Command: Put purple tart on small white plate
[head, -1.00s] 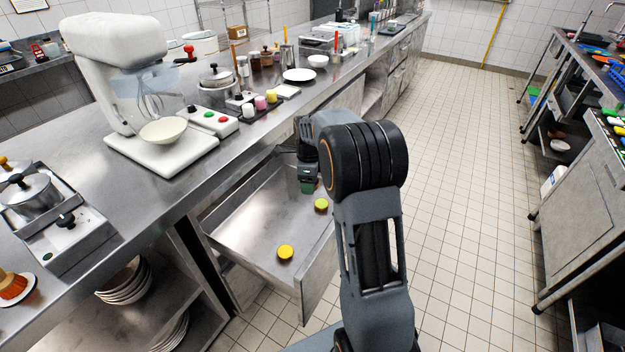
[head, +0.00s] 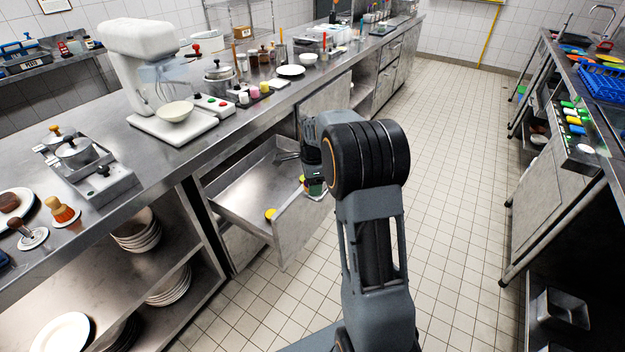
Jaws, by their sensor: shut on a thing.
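A yellow-green tart (head: 302,179) shows partly beside the gripper.
A stand mixer (head: 150,75) with a bowl, a control box (head: 212,104) and small coloured items line the counter. A white bowl (head: 308,58) stands just behind the plate. Plate stacks (head: 170,288) fill the lower shelves. The tiled floor (head: 450,200) to the right is clear.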

